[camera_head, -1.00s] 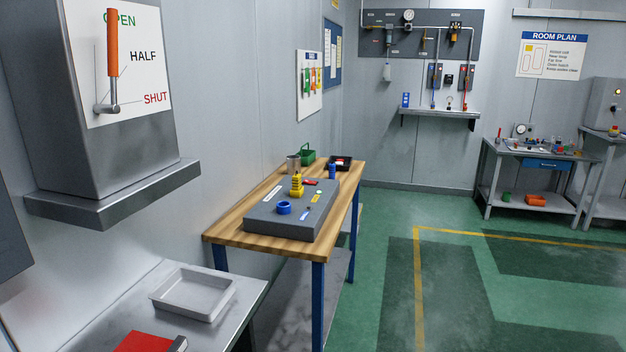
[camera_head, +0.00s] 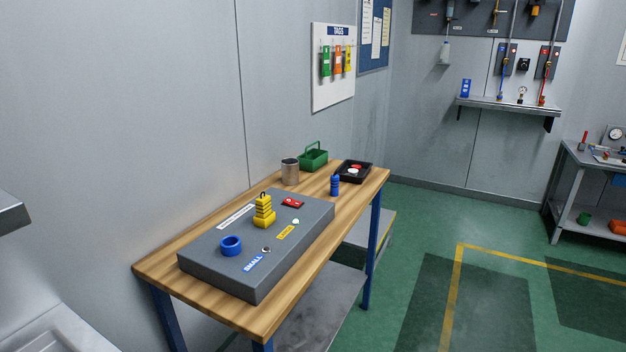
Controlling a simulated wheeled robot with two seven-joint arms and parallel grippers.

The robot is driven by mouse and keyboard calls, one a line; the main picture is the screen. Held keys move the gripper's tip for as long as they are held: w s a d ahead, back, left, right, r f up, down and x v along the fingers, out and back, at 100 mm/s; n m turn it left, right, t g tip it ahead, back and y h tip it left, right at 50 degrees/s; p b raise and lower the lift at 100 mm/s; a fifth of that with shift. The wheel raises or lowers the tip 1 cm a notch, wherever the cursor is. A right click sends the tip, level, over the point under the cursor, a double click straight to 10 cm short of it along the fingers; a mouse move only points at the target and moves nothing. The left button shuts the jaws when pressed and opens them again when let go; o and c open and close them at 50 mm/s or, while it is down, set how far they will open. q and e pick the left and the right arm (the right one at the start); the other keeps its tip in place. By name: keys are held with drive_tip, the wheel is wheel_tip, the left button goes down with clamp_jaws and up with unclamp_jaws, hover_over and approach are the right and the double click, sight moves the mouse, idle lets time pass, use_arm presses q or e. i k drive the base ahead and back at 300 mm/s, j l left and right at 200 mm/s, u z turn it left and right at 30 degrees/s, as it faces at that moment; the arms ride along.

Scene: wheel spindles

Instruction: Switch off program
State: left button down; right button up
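A grey box panel (camera_head: 222,275) lies on a wooden-topped bench (camera_head: 160,268) left of centre. On its top are a yellow stepped spindle stack (camera_head: 264,212), a blue ring (camera_head: 231,246), a red switch or plate (camera_head: 293,202), a pale round button (camera_head: 296,222), a small dark-rimmed button (camera_head: 266,250), a yellow label (camera_head: 286,233) and a blue label reading SMALL (camera_head: 254,263). A white label strip lies along the back edge; its text is too small to read. I cannot tell which control belongs to the program. Neither of my grippers shows.
A metal cup (camera_head: 290,171), green basket (camera_head: 313,159), blue bottle (camera_head: 335,186) and black tray (camera_head: 356,172) stand at the bench's far end. A tag board (camera_head: 333,85) hangs on the wall. Green floor right of the bench is clear. A grey ledge (camera_head: 10,213) juts in at left.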

sight(288, 201)
drive_tip(key=i+l, duration=0.25)
drive_tip(key=i+l+u, duration=0.15)
drive_tip(key=l, duration=0.25)
drive_tip(key=i+l, duration=0.25)
drive_tip(key=i+l+u, duration=0.1)
drive_tip(key=l, duration=0.35)
drive_tip(key=i+l+u, duration=0.1)
drive_tip(key=i+l, duration=0.4)
drive_tip(key=l, duration=0.25)
drive_tip(key=i+l+u, duration=0.1)
drive_tip(key=l, duration=0.3)
drive_tip(key=i, duration=0.1)
